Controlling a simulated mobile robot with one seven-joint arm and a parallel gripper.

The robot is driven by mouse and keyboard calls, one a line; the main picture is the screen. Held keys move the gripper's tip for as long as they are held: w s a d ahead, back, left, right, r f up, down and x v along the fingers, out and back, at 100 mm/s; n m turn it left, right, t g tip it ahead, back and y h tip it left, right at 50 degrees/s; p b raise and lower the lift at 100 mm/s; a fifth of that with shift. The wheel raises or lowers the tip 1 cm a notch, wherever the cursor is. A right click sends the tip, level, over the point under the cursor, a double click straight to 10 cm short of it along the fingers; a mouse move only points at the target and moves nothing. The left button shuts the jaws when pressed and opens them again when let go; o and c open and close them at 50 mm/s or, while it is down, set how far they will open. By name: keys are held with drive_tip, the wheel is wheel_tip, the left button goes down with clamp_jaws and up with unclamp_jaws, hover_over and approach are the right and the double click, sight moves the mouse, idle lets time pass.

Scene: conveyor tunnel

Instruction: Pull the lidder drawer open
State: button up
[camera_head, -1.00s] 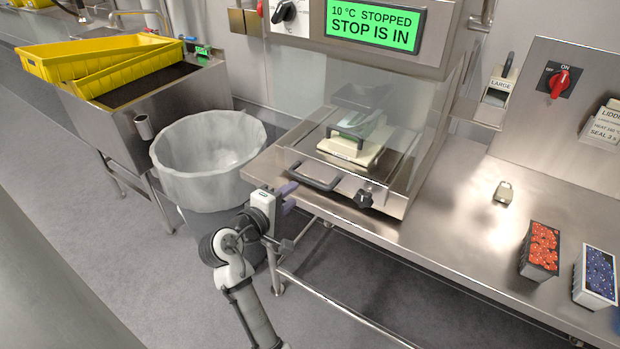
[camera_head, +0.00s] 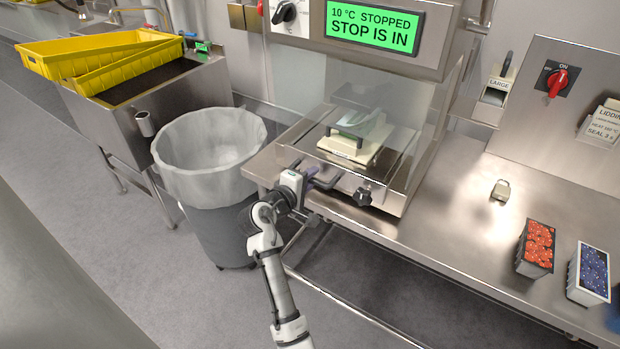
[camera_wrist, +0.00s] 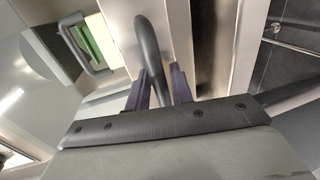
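The lidder drawer (camera_head: 345,190) is the steel tray front under the clear guard of the lidder. It has a dark bar handle (camera_head: 332,183) on its front left and a black knob (camera_head: 362,197) on its right. My gripper (camera_head: 311,176) is at the left end of the handle and hides part of it. In the wrist view, the dark curved handle (camera_wrist: 148,42) runs between the two purple fingers of my gripper (camera_wrist: 160,80). The fingers are apart, with a gap showing on the right side of the bar. A pale block with a green top (camera_head: 355,140) sits behind the guard.
A lined waste bin (camera_head: 205,160) stands just left of my arm. The steel bench (camera_head: 440,215) holds a padlock-like metal piece (camera_head: 501,190), a red-fruit punnet (camera_head: 536,247) and a blue-fruit punnet (camera_head: 590,272). The green display (camera_head: 375,25) reads "10 °C STOPPED, STOP IS IN".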

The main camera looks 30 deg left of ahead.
clamp_jaws()
drive_tip(key=shift+s, duration=0.1)
drive_tip(key=f+p+v, duration=0.1)
drive_tip(key=f+v, duration=0.1)
drive_tip(key=v, duration=0.7)
drive_tip(key=f+p+v, duration=0.2)
drive_tip(key=v, duration=0.7)
drive_tip(key=shift+p+v, duration=0.3)
drive_tip(key=shift+v, duration=0.5)
drive_tip(key=shift+o, duration=1.5)
unclamp_jaws()
